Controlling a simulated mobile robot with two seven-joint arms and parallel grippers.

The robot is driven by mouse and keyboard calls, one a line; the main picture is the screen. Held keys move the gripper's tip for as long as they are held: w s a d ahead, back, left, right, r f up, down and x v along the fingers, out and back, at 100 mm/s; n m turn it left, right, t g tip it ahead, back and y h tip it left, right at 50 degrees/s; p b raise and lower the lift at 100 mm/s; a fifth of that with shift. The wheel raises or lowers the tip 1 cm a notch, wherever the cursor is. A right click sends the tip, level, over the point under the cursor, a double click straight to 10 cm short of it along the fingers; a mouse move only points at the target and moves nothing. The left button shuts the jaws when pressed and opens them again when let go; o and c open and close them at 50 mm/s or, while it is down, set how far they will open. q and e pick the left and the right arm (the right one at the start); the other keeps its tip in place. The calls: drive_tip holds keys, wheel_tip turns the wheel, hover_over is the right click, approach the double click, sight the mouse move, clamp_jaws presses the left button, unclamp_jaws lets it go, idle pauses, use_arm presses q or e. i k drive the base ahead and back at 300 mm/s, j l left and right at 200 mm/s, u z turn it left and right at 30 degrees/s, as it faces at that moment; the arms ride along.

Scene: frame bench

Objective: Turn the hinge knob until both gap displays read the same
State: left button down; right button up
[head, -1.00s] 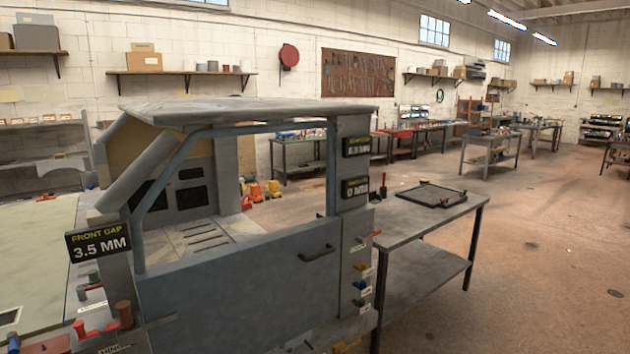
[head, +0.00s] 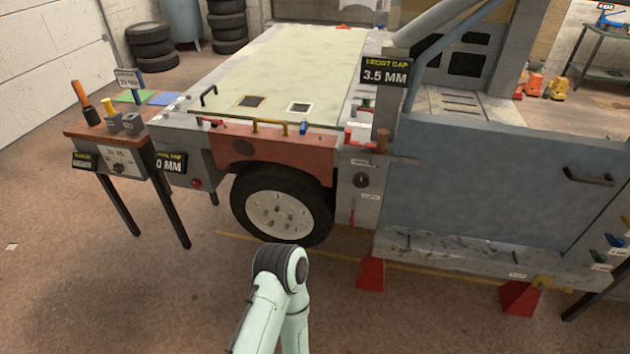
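The front gap display (head: 386,72) reads 3.5 MM and sits at the front edge of the blue-grey door (head: 480,185). A small dark round knob (head: 362,180) with a pale label above it is on the grey pillar (head: 345,205) between wheel and door; the label is too small to read. A second gap display at the door's rear edge is out of this view. One pale green arm link of mine rises at the bottom centre, below the wheel. Neither gripper shows, and nothing touches the knob.
A wheel (head: 283,207) under a red fender (head: 270,148) stands left of the pillar. A small bench (head: 75,130) with a dial box (head: 122,160) and another display (head: 171,166) reading 0 MM is at left. Red stands (head: 370,274) are under the door. The floor in front is clear.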

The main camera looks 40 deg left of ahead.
sight(361, 180)
drive_tip(key=u, duration=1)
